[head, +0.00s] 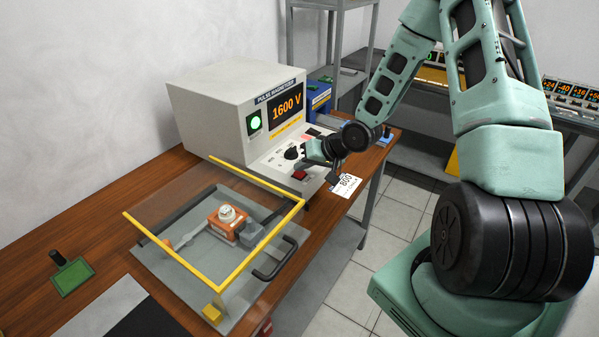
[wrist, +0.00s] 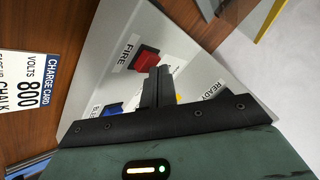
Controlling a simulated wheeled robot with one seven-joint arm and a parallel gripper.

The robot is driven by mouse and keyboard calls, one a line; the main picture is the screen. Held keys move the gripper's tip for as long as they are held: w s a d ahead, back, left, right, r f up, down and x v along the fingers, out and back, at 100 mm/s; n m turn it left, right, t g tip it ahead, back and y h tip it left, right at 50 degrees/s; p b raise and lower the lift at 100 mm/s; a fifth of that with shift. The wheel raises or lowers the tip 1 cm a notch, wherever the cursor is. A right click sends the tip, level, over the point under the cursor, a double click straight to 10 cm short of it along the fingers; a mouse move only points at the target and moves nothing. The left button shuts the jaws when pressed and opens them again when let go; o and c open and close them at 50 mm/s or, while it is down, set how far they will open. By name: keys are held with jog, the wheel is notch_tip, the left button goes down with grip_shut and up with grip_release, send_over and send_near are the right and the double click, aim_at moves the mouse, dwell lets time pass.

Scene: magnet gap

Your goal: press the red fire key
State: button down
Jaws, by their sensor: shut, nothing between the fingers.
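The red fire key (wrist: 147,59) sits on the sloped grey panel beside a FIRE label in the wrist view. It also shows in the head view (head: 299,175) at the front of the pulse magnetizer (head: 215,105). The magnetizer's display (head: 287,106) reads 1600 V, and a green light (head: 254,123) glows beside it. My gripper (wrist: 158,70) is shut and empty, its fingertips close to the red key's lower edge in the wrist view. I cannot tell whether they touch it. In the head view, my wrist hides part of the panel.
A charge card (wrist: 25,85) reading 800 volts lies beside the panel. A blue key (wrist: 112,108) sits close to my fingers. A clear yellow-edged cover (head: 265,186) stands over a fixture holding an orange part (head: 226,222). Shelving (head: 330,45) stands behind the magnetizer.

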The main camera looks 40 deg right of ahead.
aim_at(303, 174)
jog(key=shift+f, duration=0.3)
jog(key=shift+r, duration=0.15)
dwell(0.3)
jog(key=shift+r+p, duration=0.85)
jog(key=shift+p, duration=0.1)
notch_tip(303, 174, up, 5)
jog(key=p, duration=0.5)
jog(key=shift+r, duration=0.1)
jog(key=shift+a, duration=0.1)
dwell(0.3)
